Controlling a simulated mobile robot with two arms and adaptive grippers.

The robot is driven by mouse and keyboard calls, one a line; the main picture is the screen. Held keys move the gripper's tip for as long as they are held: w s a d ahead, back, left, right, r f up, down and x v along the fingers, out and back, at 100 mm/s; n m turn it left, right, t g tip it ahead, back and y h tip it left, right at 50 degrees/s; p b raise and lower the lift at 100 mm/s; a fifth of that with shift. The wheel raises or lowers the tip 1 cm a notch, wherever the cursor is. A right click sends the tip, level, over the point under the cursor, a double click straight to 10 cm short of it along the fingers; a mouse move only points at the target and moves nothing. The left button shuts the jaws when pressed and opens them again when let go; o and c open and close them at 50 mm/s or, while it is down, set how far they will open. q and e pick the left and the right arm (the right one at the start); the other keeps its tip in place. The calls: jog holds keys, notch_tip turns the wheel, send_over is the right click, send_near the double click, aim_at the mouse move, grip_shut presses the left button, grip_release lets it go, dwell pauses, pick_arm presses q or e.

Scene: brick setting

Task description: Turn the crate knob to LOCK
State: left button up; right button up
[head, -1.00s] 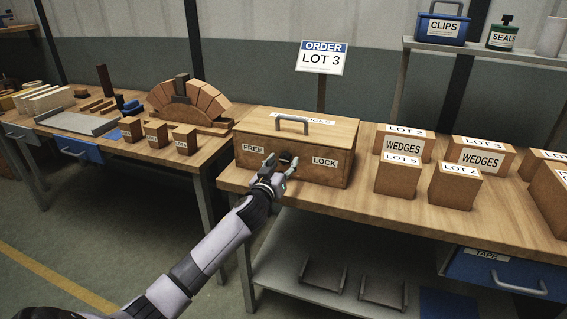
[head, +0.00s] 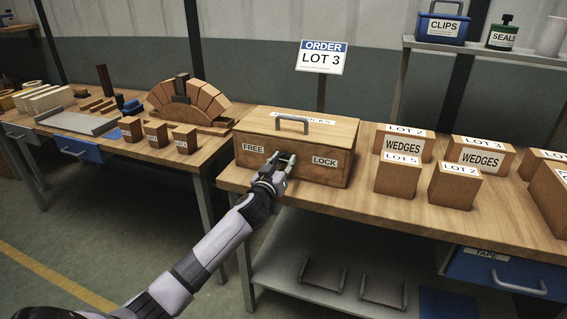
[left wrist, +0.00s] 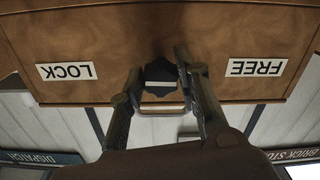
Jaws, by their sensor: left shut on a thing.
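The wooden crate (head: 322,170) stands on the bench with a grey handle on its lid. Its front carries a FREE label (head: 253,148) on the left and a LOCK label (head: 325,161) on the right. My left gripper (head: 281,157) is at the crate front between the two labels, shut on the dark knob (left wrist: 160,76). The left wrist view is upside down. It shows the fingers on either side of the knob, which has a pale band on it. The gripper hides most of the knob in the head view. My right gripper is not in view.
Several LOT boxes, including a WEDGES box (head: 403,143), stand right of the crate. An ORDER LOT 3 sign (head: 323,58) rises behind it. A brick arch (head: 187,102) and small blocks are on the left bench. The bench strip before the crate is narrow.

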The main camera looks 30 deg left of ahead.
pick_arm(q)
jog(key=shift+c, duration=0.8)
jog(key=shift+m, duration=0.3)
jog(key=shift+m+p, duration=0.45)
jog(key=shift+m, duration=0.75)
jog(key=m+p, duration=0.1)
jog(key=m, duration=0.4)
jog(key=shift+a, duration=0.15)
jog(key=m+p, duration=0.1)
jog(key=m, duration=0.3)
jog(key=shift+m, duration=0.4)
jog(key=shift+m+p, duration=0.3)
jog(key=shift+m, duration=1.6)
